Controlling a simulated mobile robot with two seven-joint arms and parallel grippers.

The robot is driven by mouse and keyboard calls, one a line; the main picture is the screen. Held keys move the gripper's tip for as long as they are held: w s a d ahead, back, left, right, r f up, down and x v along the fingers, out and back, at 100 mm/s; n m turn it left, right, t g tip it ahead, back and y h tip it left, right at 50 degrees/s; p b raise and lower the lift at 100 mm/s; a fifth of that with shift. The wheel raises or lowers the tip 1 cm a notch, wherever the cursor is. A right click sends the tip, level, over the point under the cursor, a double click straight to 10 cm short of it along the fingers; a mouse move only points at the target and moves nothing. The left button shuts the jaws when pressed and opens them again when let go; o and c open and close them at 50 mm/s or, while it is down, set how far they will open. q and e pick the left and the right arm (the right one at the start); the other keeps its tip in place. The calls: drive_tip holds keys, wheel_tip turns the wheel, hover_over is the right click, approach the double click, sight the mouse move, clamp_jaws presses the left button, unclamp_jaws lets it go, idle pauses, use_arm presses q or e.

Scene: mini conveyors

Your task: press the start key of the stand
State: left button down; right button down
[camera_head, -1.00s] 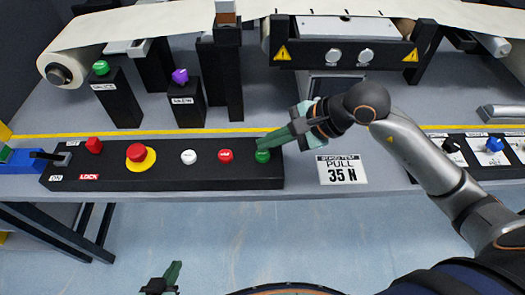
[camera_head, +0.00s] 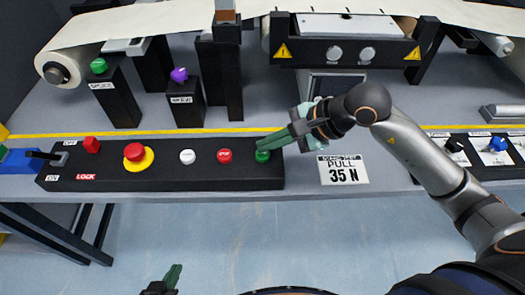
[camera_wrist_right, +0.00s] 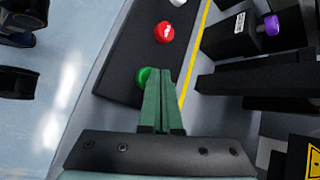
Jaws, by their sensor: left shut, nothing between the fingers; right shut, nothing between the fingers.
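The control stand is a long black panel (camera_head: 110,171) at the front of the table, with a row of keys. Its green key (camera_head: 262,156) is at the right end; its lettering is too small to read. My right gripper (camera_head: 262,146) is shut and empty, its fingertips at the top of the green key. In the right wrist view the shut fingers (camera_wrist_right: 155,92) overlap the right side of the green key (camera_wrist_right: 142,77); whether they touch it I cannot tell. My left gripper (camera_head: 173,275) is shut and empty at the bottom edge, below the table front.
A red key (camera_head: 224,156), a white key (camera_head: 187,157) and a red mushroom button (camera_head: 135,152) on yellow sit left of the green key. Posts with green (camera_head: 99,66) and purple (camera_head: 180,75) knobs stand behind.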

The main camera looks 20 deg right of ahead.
sight(269, 154)
drive_tip(key=shift+f+b, duration=0.5)
drive_tip(key=shift+b, duration=0.1)
idle(0.4)
idle(0.3)
drive_tip(key=shift+r+p, duration=0.45)
drive_tip(key=shift+r, duration=0.45)
drive_tip(key=shift+r+p, duration=1.55)
drive_tip(key=shift+r, duration=1)
